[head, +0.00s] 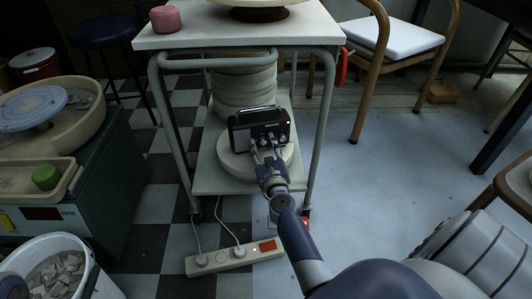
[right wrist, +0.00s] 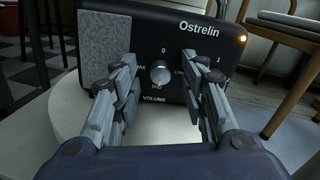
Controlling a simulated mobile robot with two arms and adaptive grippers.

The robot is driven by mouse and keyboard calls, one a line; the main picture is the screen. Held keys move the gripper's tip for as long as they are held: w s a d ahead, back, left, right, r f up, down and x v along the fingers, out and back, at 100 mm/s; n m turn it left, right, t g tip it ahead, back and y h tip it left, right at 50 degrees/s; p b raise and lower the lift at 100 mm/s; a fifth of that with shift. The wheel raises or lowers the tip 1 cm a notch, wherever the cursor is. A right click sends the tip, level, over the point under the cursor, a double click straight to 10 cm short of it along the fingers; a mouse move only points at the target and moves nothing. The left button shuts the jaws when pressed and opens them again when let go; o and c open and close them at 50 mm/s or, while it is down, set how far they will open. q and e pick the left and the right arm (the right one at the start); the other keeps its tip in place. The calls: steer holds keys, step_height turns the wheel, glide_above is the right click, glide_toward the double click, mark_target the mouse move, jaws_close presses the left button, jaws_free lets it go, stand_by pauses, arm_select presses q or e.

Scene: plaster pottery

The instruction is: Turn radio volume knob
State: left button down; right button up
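The black radio (head: 260,128) stands on a round pale slab (head: 232,163) on the lower shelf of a trolley. The right wrist view shows the radio's front (right wrist: 172,24), with a grey speaker panel, the name Ostrelin and a lit orange lamp. Its silver volume knob (right wrist: 160,72) sits above the word VOLUME. My right gripper (head: 264,146) is in front of the radio. In the right wrist view its fingers (right wrist: 160,77) are open, one on each side of the knob, with clear gaps to it. My left gripper is not in view.
The trolley's top (head: 215,31) overhangs the radio, and grey legs (head: 319,125) stand at both sides. Stacked pale slabs (head: 243,85) are behind the radio. A power strip (head: 236,256) with cables lies on the floor. Open floor (head: 385,190) is at the right.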

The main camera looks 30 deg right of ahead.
steer(key=v, duration=1.1)
steer(key=shift+s+a, duration=0.15)
steer(key=shift+s, duration=0.2)
steer(key=shift+f, duration=0.1)
